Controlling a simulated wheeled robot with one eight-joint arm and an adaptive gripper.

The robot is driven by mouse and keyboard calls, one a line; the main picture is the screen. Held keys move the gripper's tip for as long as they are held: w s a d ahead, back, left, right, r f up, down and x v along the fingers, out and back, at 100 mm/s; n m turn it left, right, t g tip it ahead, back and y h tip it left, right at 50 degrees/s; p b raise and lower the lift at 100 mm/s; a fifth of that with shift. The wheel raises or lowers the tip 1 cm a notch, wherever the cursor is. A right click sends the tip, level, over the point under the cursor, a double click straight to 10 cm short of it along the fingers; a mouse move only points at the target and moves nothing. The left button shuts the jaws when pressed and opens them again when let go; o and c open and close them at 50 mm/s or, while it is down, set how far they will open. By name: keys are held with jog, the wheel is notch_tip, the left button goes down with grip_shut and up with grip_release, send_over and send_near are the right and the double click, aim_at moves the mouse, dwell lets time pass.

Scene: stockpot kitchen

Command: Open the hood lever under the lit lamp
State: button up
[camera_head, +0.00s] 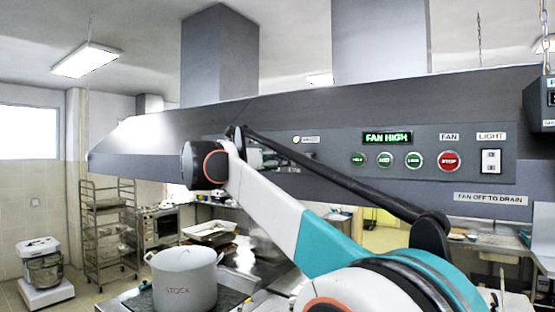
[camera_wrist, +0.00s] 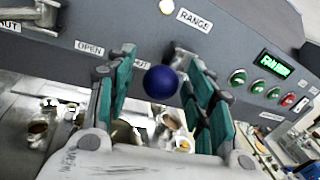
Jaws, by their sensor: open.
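A dark blue ball knob (camera_wrist: 161,83) of a hood lever shows in the wrist view, between the teal fingers of my gripper (camera_wrist: 155,72). The fingers stand open on either side of it, with a gap visible on the left; I cannot tell if the right finger touches it. A lit lamp (camera_wrist: 167,6) sits on the hood just above, beside a RANGE label (camera_wrist: 194,19). An OPEN label (camera_wrist: 89,48) is left of the knob. In the head view the lit lamp (camera_head: 296,139) shows on the grey hood (camera_head: 340,115); my arm mostly hides the lever and gripper.
Another grey lever fitting (camera_wrist: 35,10) is at the wrist view's upper left. A FAN HIGH display (camera_head: 387,138), green buttons and a red STOP button (camera_head: 449,161) are on the hood's right. A stockpot (camera_head: 184,280) stands below. A rack (camera_head: 110,225) stands at left.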

grip_shut()
